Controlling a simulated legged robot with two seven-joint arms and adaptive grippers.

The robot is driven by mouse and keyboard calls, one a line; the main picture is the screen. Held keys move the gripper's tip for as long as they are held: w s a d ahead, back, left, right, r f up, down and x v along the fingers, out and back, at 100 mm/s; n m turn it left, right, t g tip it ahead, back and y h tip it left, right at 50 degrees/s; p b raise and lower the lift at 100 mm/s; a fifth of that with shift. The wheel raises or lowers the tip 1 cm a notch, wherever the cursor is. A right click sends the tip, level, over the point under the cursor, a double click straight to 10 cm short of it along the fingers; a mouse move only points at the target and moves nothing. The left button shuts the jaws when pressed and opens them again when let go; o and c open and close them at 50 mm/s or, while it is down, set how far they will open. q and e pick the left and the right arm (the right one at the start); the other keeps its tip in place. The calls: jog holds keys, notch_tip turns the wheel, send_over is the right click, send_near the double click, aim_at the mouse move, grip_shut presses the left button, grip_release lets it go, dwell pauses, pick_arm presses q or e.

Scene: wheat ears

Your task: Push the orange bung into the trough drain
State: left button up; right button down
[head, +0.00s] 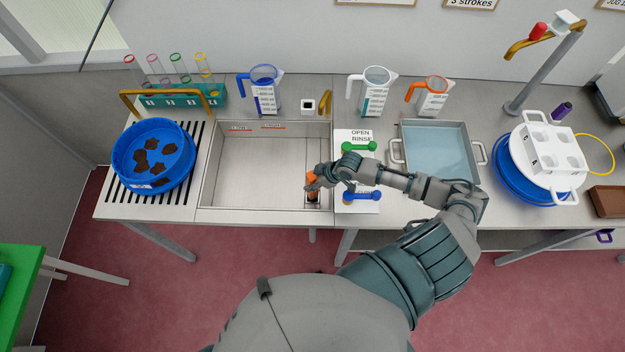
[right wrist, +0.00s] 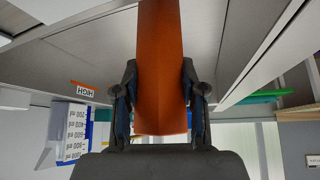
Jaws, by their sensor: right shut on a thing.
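The orange bung (head: 311,180) is in my right gripper (head: 316,184), at the right end of the metal trough (head: 250,165). In the right wrist view the bung (right wrist: 160,70) fills the space between the two fingers of the gripper (right wrist: 159,95), which are shut on it. The bung stands roughly upright in the head view, over or at a small dark fitting (head: 312,197) near the trough's right wall. I cannot tell whether the bung touches the drain, because the gripper and the bung cover that spot. My left gripper is not in view.
A green-handled lever (head: 360,147) and a blue-handled lever (head: 362,196) sit just right of the trough. A blue bowl (head: 118,150) with brown pieces stands left of it. Measuring jugs (head: 264,90) line the back. A water-filled tray (head: 436,150) is to the right.

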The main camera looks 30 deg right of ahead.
jog(key=shift+r, duration=0.1)
jog(key=shift+r+p, duration=0.9)
jog(key=shift+p, duration=0.05)
jog(key=shift+f, duration=0.35)
dwell(0.5)
jog(key=shift+f+b, duration=0.55)
jog(key=shift+f, duration=0.2)
jog(key=shift+r, duration=0.15)
jog(key=shift+r+p, duration=0.55)
jog(key=shift+r, duration=0.4)
